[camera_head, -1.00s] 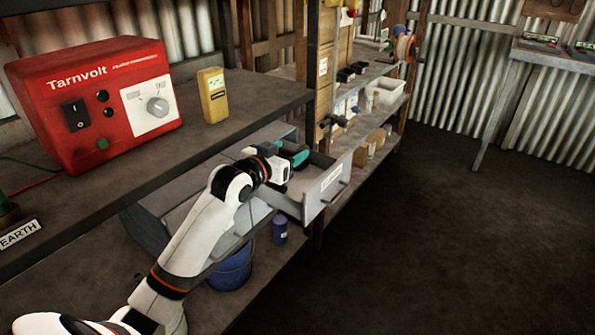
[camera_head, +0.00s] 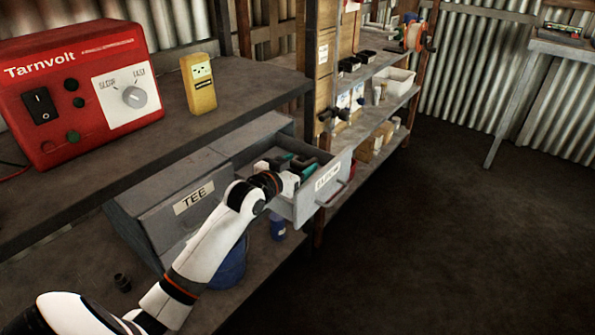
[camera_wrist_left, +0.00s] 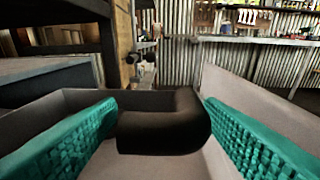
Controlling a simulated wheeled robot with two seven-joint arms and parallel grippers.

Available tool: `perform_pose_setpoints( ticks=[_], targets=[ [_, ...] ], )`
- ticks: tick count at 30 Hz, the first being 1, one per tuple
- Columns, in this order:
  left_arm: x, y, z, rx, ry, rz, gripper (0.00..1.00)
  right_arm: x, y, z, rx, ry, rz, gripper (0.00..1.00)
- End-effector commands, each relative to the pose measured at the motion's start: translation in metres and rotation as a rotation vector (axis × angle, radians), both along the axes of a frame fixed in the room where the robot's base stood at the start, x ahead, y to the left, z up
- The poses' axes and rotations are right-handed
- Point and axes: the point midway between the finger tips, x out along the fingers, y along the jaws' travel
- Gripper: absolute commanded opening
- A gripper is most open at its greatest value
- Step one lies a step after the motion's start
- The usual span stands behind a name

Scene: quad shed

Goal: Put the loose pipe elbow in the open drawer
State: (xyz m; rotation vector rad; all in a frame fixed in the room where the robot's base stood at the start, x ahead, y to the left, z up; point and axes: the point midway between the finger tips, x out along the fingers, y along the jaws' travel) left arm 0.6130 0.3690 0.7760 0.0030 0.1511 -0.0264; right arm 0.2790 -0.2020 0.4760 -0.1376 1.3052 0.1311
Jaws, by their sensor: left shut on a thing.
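The open grey drawer (camera_head: 322,190) is pulled out of the cabinet, and its front label appears to read ELBOW. My left gripper (camera_head: 299,164) reaches into the space above or inside it. In the left wrist view the black pipe elbow (camera_wrist_left: 165,130) lies between the two teal finger pads, and the gripper (camera_wrist_left: 160,135) is shut on it. The pale drawer walls (camera_wrist_left: 255,105) stand around and beyond the elbow. I cannot tell whether the elbow touches the drawer floor. My right gripper is not in view.
A shut drawer labelled TEE (camera_head: 194,198) is left of the open one. The bench above holds a red Tarnvolt box (camera_head: 80,95) and a yellow meter (camera_head: 198,84). Shelves stand behind; the right-hand floor is clear.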

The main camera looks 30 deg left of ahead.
Motion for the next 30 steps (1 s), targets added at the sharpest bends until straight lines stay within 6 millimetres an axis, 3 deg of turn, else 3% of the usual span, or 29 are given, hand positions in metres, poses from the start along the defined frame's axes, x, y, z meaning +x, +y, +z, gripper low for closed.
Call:
perform_pose_setpoints(
  ticks=[3, 26, 27, 30],
  targets=[
    [0.0, 0.0, -0.011, -0.001, 0.0, 0.0, 0.4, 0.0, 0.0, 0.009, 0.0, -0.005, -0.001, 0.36],
    [0.0, 0.0, -0.022, 0.001, 0.0, 0.0, 0.4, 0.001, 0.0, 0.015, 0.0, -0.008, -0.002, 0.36],
    [0.0, 0.0, -0.023, 0.001, 0.001, 0.0, 0.68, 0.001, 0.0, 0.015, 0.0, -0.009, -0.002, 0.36],
    [0.0, 0.0, -0.023, 0.001, 0.003, 0.0, 0.71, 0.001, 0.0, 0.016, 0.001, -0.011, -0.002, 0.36]
  ],
)
